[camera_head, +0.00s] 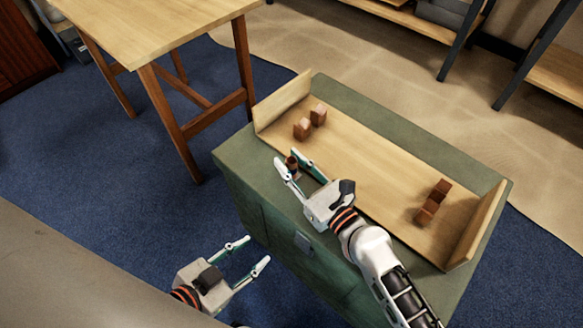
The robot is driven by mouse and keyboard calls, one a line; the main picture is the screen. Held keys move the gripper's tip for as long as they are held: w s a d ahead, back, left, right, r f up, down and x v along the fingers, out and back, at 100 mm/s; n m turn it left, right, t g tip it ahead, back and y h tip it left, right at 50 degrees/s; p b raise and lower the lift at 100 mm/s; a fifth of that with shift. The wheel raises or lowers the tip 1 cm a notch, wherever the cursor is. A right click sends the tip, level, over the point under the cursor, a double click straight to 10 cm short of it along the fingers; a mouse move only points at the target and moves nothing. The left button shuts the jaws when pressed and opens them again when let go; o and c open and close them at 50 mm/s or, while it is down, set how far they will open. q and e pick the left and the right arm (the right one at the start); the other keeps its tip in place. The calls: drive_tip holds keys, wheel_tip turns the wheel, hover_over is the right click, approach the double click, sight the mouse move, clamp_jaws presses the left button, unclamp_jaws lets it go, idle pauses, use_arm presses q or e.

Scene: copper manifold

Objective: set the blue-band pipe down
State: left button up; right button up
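My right gripper (289,158) is over the front left part of the green cabinet's top, beside the wooden tray (370,170). A short copper-brown piece (292,163), which looks like the pipe, is between its fingers and fills the gap. No blue band can be made out on it. Whether its lower end touches the surface below cannot be told. My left gripper (257,249) is open and empty, low in front of the cabinet and apart from it.
Copper-brown blocks stand in pairs at the tray's left end (303,128) and right end (431,205). The tray has raised end boards and a clear middle. The green cabinet (237,158) is under it. A wooden table (150,25) stands at the upper left, with shelves behind.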

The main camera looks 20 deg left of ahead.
sight(291, 159)
clamp_jaws()
use_arm(q)
drive_tip(key=shift+f, duration=0.1)
drive_tip(key=shift+s, duration=0.1)
use_arm(e)
drive_tip(key=shift+r, duration=0.1)
